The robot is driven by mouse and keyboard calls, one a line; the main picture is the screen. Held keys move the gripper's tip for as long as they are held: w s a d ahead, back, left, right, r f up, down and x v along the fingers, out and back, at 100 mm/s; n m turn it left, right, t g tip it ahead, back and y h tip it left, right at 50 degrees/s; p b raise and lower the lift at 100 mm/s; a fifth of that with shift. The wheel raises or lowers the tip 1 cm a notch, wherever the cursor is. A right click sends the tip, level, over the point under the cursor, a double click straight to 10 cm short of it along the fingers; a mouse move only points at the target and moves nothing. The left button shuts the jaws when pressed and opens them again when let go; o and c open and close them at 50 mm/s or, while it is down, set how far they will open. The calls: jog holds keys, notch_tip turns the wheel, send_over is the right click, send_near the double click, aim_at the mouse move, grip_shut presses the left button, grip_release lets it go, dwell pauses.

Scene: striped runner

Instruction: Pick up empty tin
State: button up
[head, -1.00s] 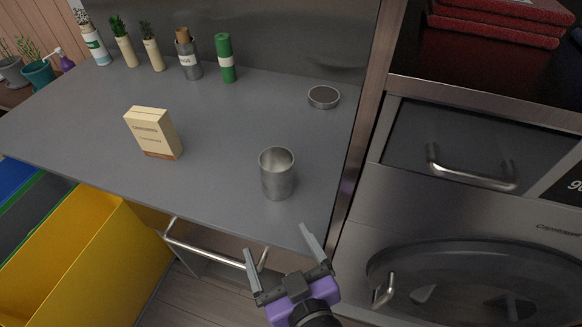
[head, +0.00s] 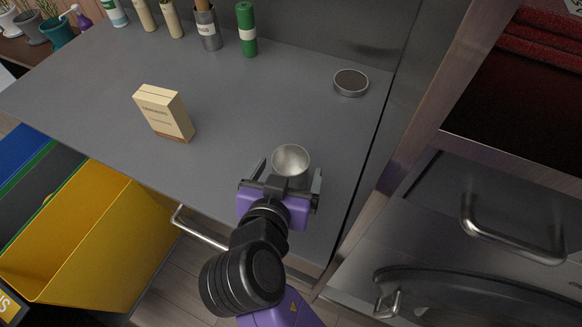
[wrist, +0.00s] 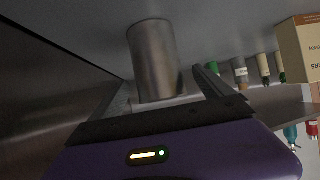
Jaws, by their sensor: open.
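The empty tin (head: 291,160) is a plain silver cylinder, open at the top, standing upright on the grey counter (head: 240,110). In the wrist view the tin (wrist: 155,60) stands just ahead of and between the two fingers. My gripper (head: 289,170) is open, with one finger to the left and one to the right of the tin. In the head view the gripper body hides the tin's lower part. I cannot tell whether either finger touches it.
A cream box (head: 164,113) stands left of the tin. A shallow round tin (head: 351,83) lies at the back right. A green cylinder (head: 246,30) and several containers line the back. A metal panel edge (head: 425,130) rises on the right.

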jog(key=p+x, duration=0.1)
jog(key=x, duration=0.4)
jog(key=shift+w, duration=0.15)
jog(key=shift+r, duration=0.1)
jog(key=c, duration=1.4)
